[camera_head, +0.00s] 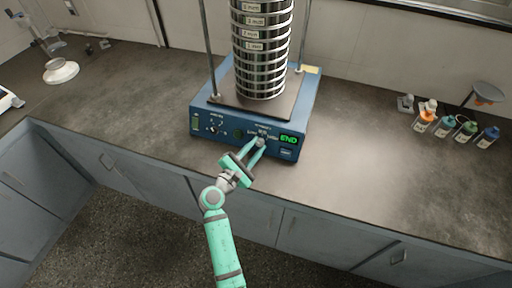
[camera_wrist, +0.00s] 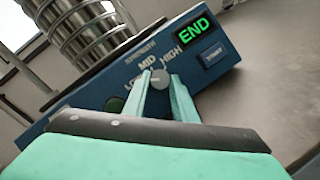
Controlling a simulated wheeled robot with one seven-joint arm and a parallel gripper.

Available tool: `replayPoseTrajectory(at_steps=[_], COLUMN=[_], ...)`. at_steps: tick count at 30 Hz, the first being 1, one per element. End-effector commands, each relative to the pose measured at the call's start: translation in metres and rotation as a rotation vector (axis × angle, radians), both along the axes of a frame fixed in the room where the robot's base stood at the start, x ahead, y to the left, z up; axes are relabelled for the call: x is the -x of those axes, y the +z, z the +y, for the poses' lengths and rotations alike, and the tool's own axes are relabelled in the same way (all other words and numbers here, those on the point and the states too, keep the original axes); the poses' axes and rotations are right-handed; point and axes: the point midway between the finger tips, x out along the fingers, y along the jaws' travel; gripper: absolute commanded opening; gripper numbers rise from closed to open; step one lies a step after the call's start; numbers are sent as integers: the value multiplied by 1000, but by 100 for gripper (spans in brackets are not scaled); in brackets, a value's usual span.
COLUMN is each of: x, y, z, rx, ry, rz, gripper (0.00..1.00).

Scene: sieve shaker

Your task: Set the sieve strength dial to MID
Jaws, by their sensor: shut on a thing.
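The sieve shaker (camera_head: 210,128) is a blue box with a stack of metal sieves on top, standing on the grey counter. Its strength dial (camera_wrist: 160,78) is a grey round knob under the labels LOW, MID and HIGH in the wrist view. My gripper (camera_head: 260,142) reaches the front panel from below, with its two green fingers closed on the dial; the fingers also show in the wrist view (camera_wrist: 161,88). The dial's pointer mark is too small to read surely. The green display (camera_wrist: 193,30) reads END, above the START button (camera_wrist: 212,55).
The sieve stack (camera_head: 263,50) rises between metal rods (camera_head: 209,50). Another knob (camera_head: 213,129) is at the panel's left. Several small bottles (camera_head: 465,130) stand on the right of the counter (camera_head: 370,150). The counter's front edge lies below my gripper.

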Motion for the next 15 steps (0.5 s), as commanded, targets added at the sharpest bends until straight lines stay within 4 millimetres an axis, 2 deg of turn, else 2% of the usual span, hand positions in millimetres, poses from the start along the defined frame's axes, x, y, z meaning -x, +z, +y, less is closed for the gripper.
replayPoseTrajectory(at_steps=[15], x=[-3], y=[4], z=[4], rx=[-385], ry=[-145], rz=[-125], gripper=[2])
